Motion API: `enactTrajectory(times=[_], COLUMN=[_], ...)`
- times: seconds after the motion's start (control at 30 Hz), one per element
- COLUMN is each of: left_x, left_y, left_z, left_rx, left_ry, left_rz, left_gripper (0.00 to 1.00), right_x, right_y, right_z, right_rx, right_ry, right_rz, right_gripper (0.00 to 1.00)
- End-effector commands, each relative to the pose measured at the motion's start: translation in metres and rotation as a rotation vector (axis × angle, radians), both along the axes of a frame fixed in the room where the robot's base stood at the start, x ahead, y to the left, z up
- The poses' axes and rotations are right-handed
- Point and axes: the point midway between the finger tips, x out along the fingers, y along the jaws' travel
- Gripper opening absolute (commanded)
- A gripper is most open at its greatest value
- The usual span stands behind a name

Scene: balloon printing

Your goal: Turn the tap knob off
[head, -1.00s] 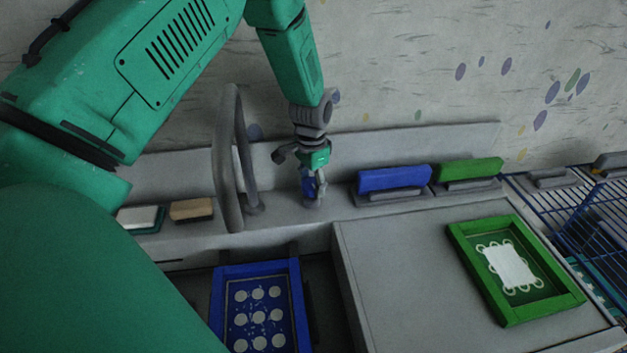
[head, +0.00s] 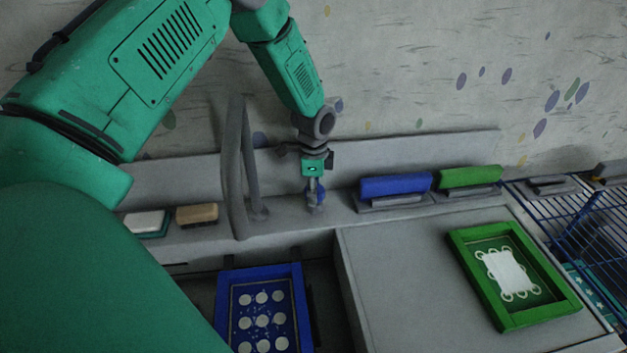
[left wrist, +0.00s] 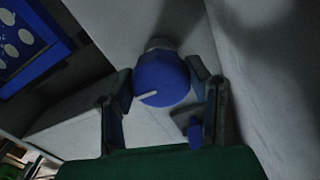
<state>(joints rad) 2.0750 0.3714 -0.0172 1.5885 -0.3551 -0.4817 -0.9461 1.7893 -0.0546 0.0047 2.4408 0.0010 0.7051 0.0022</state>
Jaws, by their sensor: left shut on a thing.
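The tap knob (left wrist: 160,80) is blue with a white mark, and sits on a short grey base on the sink ledge. In the head view the knob (head: 315,194) is partly hidden by my left gripper (head: 313,188), which comes down on it from above. In the left wrist view the fingers of my left gripper (left wrist: 163,85) are on either side of the knob and shut on it. The white mark points to the lower left there. The grey tap spout (head: 236,165) arches up just left of the knob. My right gripper is not in view.
A blue-framed screen (head: 262,312) lies in the sink below. Blue (head: 396,187) and green (head: 470,178) squeegees stand on the ledge to the right. A green frame (head: 515,275) lies on the grey board. Sponges (head: 197,215) sit left of the spout; a blue rack (head: 570,225) is far right.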

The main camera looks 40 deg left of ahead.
Motion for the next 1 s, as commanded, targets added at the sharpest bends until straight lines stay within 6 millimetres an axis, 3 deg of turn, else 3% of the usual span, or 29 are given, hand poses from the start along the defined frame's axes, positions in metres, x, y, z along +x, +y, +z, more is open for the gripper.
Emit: enactTrajectory(times=[0.53, 0.57, 0.6, 0.63, 1.0], left_x=[0.0027, 0.0028, 0.0028, 0.0028, 0.0019], left_y=[0.0009, 0.0009, 0.0009, 0.0009, 0.0003], left_z=[0.0014, 0.0015, 0.0016, 0.0016, 0.0056], left_rx=[0.001, 0.001, 0.001, 0.001, 0.000], left_ry=[-0.008, -0.008, -0.008, -0.008, -0.006], left_rz=[-0.027, -0.027, -0.027, -0.027, -0.025], left_gripper=[0.16, 0.48, 0.62, 0.66, 0.66], right_x=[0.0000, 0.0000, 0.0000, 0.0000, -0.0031], right_y=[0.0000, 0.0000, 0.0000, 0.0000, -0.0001], right_z=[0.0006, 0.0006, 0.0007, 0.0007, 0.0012], right_rx=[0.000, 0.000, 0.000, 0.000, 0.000], right_ry=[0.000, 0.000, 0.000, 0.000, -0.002], right_rz=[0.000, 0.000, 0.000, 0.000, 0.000], right_gripper=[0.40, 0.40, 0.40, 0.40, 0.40])
